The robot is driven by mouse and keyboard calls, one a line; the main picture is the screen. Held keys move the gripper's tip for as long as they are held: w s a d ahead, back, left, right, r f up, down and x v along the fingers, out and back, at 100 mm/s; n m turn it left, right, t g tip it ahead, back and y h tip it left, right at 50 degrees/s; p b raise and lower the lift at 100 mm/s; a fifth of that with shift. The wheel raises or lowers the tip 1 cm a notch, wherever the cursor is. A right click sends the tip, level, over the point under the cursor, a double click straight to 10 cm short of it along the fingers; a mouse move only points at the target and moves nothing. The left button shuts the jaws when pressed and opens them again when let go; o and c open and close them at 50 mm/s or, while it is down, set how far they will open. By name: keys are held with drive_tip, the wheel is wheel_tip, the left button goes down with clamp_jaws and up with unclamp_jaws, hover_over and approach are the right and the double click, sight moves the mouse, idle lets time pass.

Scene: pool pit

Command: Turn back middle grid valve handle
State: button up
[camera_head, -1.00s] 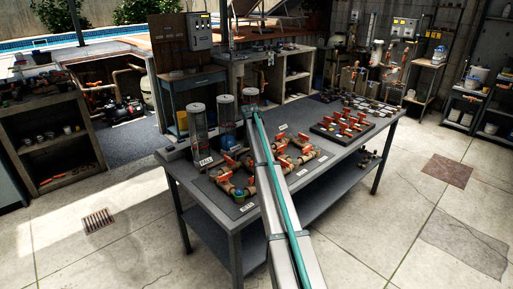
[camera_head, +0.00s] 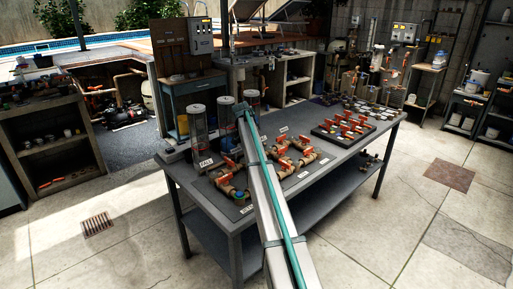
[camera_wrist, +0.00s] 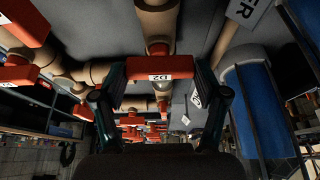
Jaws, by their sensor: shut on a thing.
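In the wrist view a red valve handle (camera_wrist: 160,67) with a small white label lies crosswise between the two dark fingers of my gripper (camera_wrist: 165,78), which is shut on it. A tan pipe fitting (camera_wrist: 158,22) runs behind the handle. In the head view the valve grid with red handles (camera_head: 281,171) sits on the grey workbench (camera_head: 335,186). My arm crosses the grid and hides part of it, along with the gripper and the held handle.
Another red handle (camera_wrist: 24,20) is close on the left in the wrist view, and a blue cylinder (camera_wrist: 256,115) is on the right. Clear cylinders (camera_head: 198,125) stand behind the grid. A board of smaller red valves (camera_head: 345,127) lies to its right.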

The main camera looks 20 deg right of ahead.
drive_tip(key=o, duration=1.2)
drive_tip(key=shift+c, duration=0.2)
drive_tip(key=v, duration=1.2)
